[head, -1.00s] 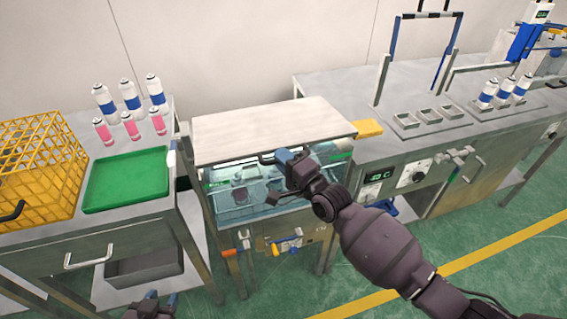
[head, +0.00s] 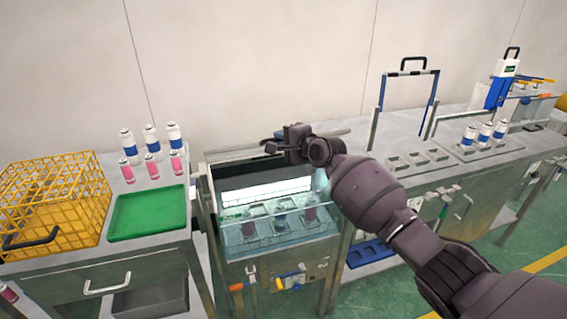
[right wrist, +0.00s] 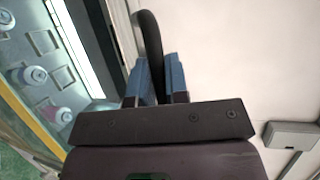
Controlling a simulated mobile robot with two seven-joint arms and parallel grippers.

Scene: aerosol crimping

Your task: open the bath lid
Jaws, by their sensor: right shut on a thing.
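The bath (head: 278,250) stands between two benches. Its top is uncovered, showing water, a bright strip and cans in a rack inside. The lid (head: 238,154) is swung up at the back and shows nearly edge-on, so its exact angle is hard to tell. My right gripper (head: 276,143) is at the lid's upper edge. In the right wrist view its blue fingers (right wrist: 157,78) are shut on the black lid handle (right wrist: 150,45). My left gripper is out of view.
On the left bench are a yellow wire basket (head: 55,200), a green tray (head: 148,213) and several cans and bottles. The right bench holds a fixture with cans (head: 484,134) and an upright frame (head: 436,100). A pale wall rises close behind the bath.

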